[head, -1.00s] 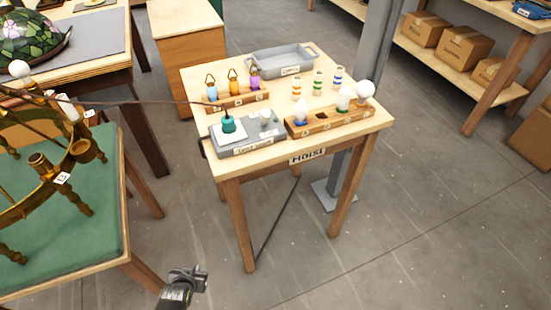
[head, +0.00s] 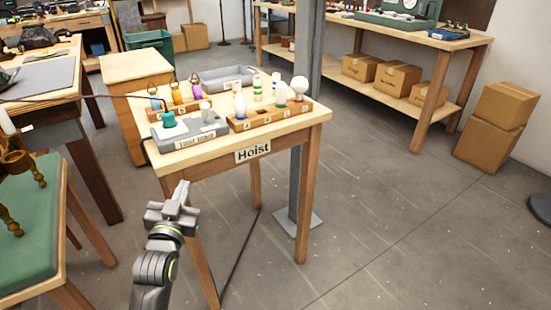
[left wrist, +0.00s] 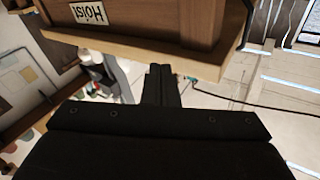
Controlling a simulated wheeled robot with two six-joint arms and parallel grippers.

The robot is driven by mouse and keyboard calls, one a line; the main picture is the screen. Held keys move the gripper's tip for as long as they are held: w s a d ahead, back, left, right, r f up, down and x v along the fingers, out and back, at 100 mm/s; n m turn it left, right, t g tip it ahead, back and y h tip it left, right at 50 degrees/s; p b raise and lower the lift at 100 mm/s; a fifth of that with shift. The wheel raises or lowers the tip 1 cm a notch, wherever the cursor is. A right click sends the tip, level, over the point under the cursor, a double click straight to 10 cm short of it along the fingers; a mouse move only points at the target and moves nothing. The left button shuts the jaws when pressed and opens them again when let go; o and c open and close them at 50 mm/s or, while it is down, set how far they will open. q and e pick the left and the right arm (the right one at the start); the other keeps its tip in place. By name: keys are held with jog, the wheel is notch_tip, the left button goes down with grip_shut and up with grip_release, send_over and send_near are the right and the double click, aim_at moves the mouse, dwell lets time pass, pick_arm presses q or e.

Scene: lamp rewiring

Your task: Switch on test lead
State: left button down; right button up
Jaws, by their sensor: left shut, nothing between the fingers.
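A grey test lead box (head: 190,138) with a label on its front sits at the front left corner of the Hoist table (head: 310,121). A teal plug-like piece (head: 168,120) stands on its left part, with a dark cable (head: 70,99) running off left. A small pale knob (head: 205,110) is on its right part; I cannot tell its setting. My left gripper (head: 183,187) is shut and empty, in front of and below the table's front edge. In the left wrist view its fingers (left wrist: 160,72) are together, near the table's Hoist label (left wrist: 90,12).
A wooden rack (head: 270,117) with bulbs stands right of the box. Coloured fuse-like pieces (head: 177,93) and a grey tray (head: 228,77) are behind. A grey post (head: 307,120) rises behind the table.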

pick_arm(q)
notch_tip(320, 180, up, 6)
jog(key=w+d+t, duration=0.2)
jog(key=shift+f+m+h, duration=0.25)
jog(key=shift+m+h, duration=0.05)
jog(key=shift+h, duration=0.1)
pick_arm(e)
jog(key=f, duration=0.1)
jog(key=s+f, duration=0.2)
jog(key=shift+s+a, duration=0.1)
jog(key=shift+a, duration=0.15)
pick_arm(q)
jog(key=shift+r, duration=0.1)
